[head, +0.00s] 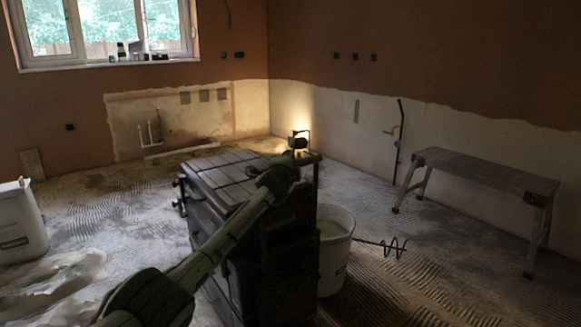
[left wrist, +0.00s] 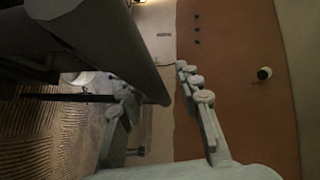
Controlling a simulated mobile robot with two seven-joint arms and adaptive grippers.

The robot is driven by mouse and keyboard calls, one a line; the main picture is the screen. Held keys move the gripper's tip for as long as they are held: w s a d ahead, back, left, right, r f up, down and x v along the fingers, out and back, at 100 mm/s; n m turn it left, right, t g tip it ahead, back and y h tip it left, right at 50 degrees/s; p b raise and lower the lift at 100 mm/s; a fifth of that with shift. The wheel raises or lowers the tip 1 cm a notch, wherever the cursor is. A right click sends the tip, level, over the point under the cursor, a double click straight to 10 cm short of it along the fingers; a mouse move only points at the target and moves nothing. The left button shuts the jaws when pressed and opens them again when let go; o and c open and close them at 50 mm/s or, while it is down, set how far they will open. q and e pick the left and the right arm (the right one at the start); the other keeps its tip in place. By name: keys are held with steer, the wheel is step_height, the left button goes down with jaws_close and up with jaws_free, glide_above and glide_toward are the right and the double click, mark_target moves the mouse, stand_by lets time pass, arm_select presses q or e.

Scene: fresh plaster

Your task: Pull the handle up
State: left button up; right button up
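A large dark chest (head: 228,172) with a ribbed lid stands in the middle of the head view. My left arm reaches over it from the lower left, and my left gripper (head: 308,158) is at the chest's far right top edge. In the left wrist view my left gripper (left wrist: 154,82) is open. A thick dark bar (left wrist: 138,50), which looks like the chest's handle, runs diagonally between its two fingers. I cannot tell whether either finger touches the bar. In the head view the handle is largely hidden by my arm and gripper. My right gripper is out of view.
A white bucket (head: 334,245) stands close at the chest's right, with a spiral mixing paddle (head: 390,246) sticking out beside it. A work lamp (head: 299,141) glows behind the chest. A bench (head: 485,172) stands at right. A white tub (head: 20,225) is at left.

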arm_select(q)
steer(key=shift+o, duration=0.3)
steer(key=shift+s+f, duration=0.1)
steer(key=shift+s, duration=0.05)
steer(key=v, duration=1.1)
steer(key=shift+s, duration=0.35)
steer(key=shift+a, duration=0.15)
